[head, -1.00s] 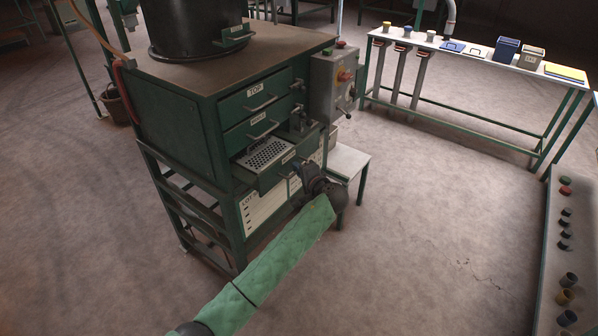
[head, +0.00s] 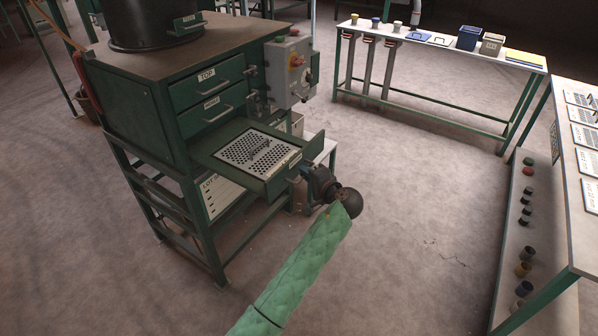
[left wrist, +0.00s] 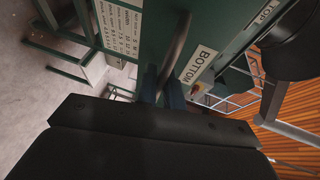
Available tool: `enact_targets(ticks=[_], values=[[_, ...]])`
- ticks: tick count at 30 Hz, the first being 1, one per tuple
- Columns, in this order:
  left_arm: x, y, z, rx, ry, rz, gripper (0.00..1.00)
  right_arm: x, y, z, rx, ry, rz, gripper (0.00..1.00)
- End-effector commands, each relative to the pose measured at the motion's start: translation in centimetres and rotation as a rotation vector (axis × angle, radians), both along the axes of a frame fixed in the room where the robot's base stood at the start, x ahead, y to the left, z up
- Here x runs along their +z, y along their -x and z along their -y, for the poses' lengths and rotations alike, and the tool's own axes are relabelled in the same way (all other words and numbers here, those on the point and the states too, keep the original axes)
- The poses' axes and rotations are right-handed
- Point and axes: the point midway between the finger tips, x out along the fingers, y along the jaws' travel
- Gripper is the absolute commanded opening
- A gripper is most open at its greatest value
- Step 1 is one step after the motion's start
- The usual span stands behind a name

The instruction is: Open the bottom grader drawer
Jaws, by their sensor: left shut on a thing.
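The bottom drawer (head: 268,185) of the green grader cabinet stands well out from the cabinet front, with a perforated metal plate (head: 253,149) inside. Its "BOTTOM" label (left wrist: 200,64) and curved handle (left wrist: 178,45) show close up in the left wrist view. My left gripper (head: 302,180) is at the drawer front, shut on the handle; its fingers (left wrist: 162,88) lie around the bar. The top drawer (head: 208,83) and middle drawer (head: 213,106) are closed. My right gripper does not show.
A grey control box (head: 289,72) is on the cabinet's right side. A small white stand (head: 317,146) is behind the open drawer. A long white table (head: 440,48) stands at the back, and another table (head: 590,190) is at the right. Floor between them is clear.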

Motion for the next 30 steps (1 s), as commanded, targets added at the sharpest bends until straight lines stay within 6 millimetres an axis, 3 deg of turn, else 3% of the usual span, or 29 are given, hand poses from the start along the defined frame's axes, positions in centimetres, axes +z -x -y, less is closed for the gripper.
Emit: enact_targets(ticks=[15, 16, 19, 30], values=[[-0.02, 0.42, 0.61, -0.001, -0.001, 0.000, 0.00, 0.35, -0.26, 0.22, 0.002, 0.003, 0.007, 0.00], [-0.02, 0.42, 0.61, -0.001, -0.001, 0.000, 0.11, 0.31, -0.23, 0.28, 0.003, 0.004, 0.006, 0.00], [-0.01, 0.41, 0.60, -0.001, -0.001, 0.000, 0.30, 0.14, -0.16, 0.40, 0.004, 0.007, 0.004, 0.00], [0.08, 0.31, 0.48, 0.000, -0.001, 0.001, 0.30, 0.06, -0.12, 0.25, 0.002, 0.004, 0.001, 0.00]])
